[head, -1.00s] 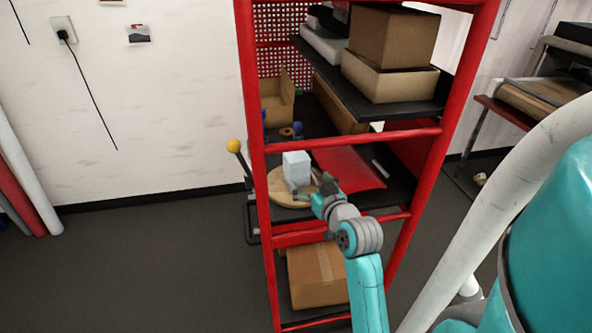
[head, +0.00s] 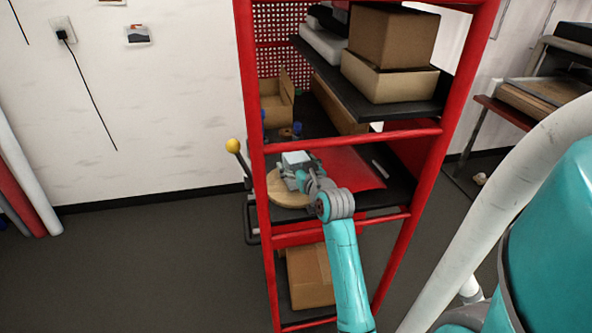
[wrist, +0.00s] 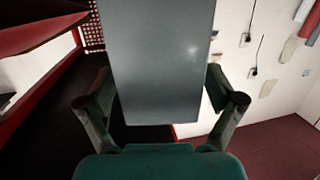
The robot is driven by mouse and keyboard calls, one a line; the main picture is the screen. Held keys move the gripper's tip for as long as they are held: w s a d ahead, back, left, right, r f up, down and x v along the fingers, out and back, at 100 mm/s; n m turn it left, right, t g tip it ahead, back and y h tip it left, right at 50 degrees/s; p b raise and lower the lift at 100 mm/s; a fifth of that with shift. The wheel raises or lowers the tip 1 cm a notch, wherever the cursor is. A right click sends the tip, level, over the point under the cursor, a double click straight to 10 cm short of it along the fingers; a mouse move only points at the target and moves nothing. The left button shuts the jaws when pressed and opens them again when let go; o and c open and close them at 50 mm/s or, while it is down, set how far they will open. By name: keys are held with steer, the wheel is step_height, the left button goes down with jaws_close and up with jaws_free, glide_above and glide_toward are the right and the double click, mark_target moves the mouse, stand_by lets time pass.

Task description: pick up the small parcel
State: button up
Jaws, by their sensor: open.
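The small parcel is a pale blue-white box (head: 295,158) standing on a round wooden board (head: 285,198) on the red rack's middle shelf. In the wrist view the parcel (wrist: 160,65) fills the upper middle as a grey, smooth face. My gripper (wrist: 160,95) is open, with one finger on each side of the parcel. Small gaps seem to show beside it, but contact is hard to tell. In the head view my gripper (head: 293,182) is in front of the parcel and hides its lower part.
A red sheet (head: 350,168) lies right of the board on the shelf. The rack's red post (head: 256,150) stands close on the left, and a red crossbar (head: 350,138) runs above. Cardboard boxes (head: 390,60) sit on the upper shelf and another (head: 310,275) below.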

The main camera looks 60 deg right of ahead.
steer(key=shift+w+d, duration=0.15)
steer(key=shift+w, duration=0.05)
steer(key=c, duration=1.6)
steer(key=shift+r, duration=0.15)
